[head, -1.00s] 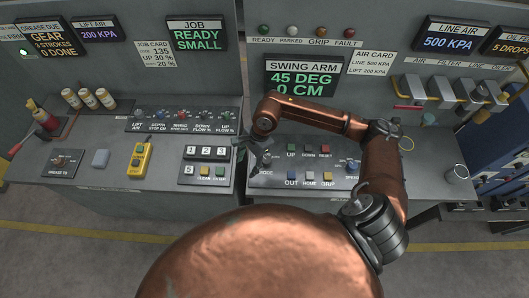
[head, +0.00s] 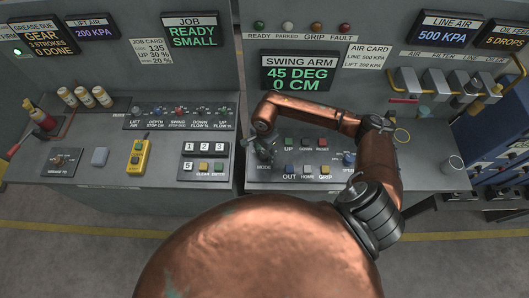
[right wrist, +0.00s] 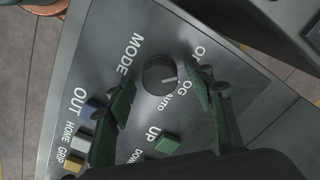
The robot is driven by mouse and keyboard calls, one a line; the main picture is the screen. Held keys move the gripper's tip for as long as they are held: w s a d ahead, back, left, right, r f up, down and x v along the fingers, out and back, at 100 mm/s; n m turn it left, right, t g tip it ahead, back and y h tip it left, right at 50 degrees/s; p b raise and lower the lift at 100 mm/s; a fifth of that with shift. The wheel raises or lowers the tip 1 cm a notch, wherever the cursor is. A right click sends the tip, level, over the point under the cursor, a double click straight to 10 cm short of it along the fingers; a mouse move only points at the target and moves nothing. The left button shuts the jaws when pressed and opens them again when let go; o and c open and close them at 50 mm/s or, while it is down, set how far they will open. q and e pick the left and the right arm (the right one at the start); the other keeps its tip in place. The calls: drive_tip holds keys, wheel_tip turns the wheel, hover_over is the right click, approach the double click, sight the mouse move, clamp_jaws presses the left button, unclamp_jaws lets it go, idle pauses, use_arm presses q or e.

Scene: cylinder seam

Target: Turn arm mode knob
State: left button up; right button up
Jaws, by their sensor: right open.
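The arm mode knob (right wrist: 159,75) is a dark round knob on the grey swing arm panel, beside the MODE label, in the right wrist view. Its white pointer line faces right, toward a partly covered label ending in "OG". "AUTO" is printed close by. My right gripper (right wrist: 164,95) is open, with one green-padded finger on each side of the knob; I cannot tell whether either touches it. In the head view my right gripper (head: 264,152) is over the panel's left end and largely covers the knob. My left gripper is not in view.
Near the knob are the green UP button (right wrist: 168,142) and the blue OUT button (right wrist: 92,106). The swing arm display (head: 298,72) reads 45 DEG, 0 CM. A keypad (head: 205,148) stands on the left console, across a gap. A metal cup (head: 456,162) stands at the right.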

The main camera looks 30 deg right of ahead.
drive_tip(key=c, duration=1.2)
drive_tip(key=shift+o, duration=0.2)
drive_tip(key=m+b, duration=0.3)
drive_tip(key=shift+f+m, duration=0.15)
drive_tip(key=shift+m, duration=0.25)
drive_tip(key=m+b, duration=0.2)
drive_tip(key=m, duration=0.2)
drive_tip(key=shift+m, duration=0.4)
drive_tip(key=shift+b, duration=0.3)
drive_tip(key=o, duration=1.2)
drive_tip(key=shift+c, duration=0.2)
